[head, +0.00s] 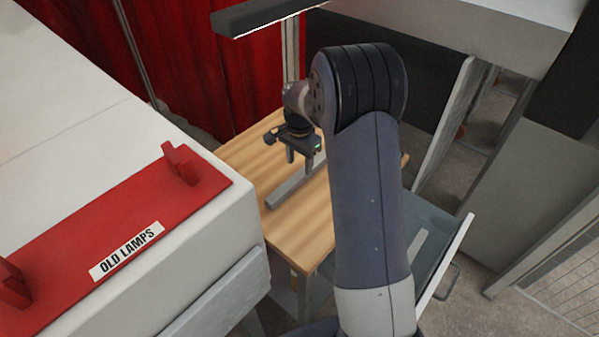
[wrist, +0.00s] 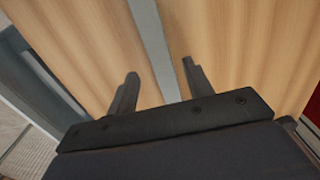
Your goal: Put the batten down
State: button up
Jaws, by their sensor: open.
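The batten (head: 283,194) is a long, narrow grey bar lying on the light wooden tabletop (head: 313,234). My arm hides part of it in the head view. In the wrist view the batten (wrist: 154,40) runs away between my two fingers. My gripper (head: 300,164) is open above the batten, fingers pointing down. In the wrist view the open gripper (wrist: 160,72) has one finger on each side of the batten, with bare wood showing between the bar and each finger. No contact is visible.
A white machine body (head: 55,120) stands left of the table, bearing a red holder (head: 60,290) labelled "OLD LAMPS". A red curtain (head: 210,70) hangs behind. A dark overhead bar (head: 265,14) is near my arm. An open grey drawer or tray (head: 440,262) stands at the right.

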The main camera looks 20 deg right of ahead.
aim_at(300, 175)
notch_tip(300, 175, up, 7)
dwell(0.3)
